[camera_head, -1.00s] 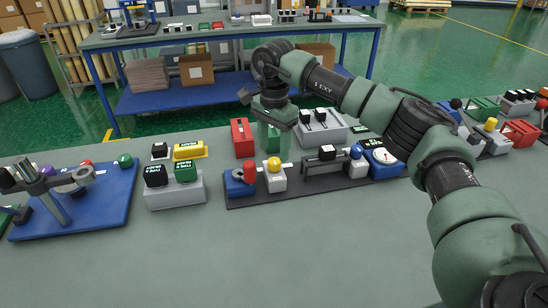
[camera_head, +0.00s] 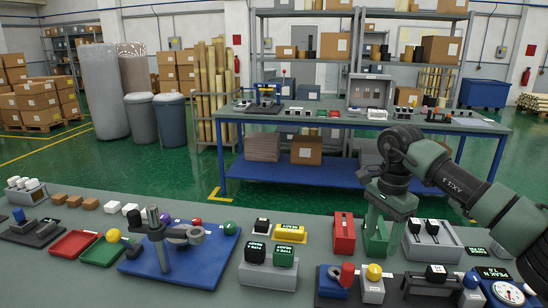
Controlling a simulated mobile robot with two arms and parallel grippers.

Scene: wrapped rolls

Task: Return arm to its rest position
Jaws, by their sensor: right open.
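My right arm comes in from the right in the head view and reaches out over the near bench (camera_head: 225,290). Its green gripper (camera_head: 380,238) points down, with its jaws open and nothing seen between them. The gripper is between a red box (camera_head: 344,232) on its left and a grey box with black switches (camera_head: 432,245) on its right. I cannot tell how far its fingertips are above the bench top. My left gripper is out of view.
A blue board with a clamp-like stand (camera_head: 180,262), a grey two-button box (camera_head: 268,268), a yellow box (camera_head: 290,233) and red and green trays (camera_head: 73,244) stand on the near bench. A blue-framed table (camera_head: 300,121) stands behind. Green floor lies between.

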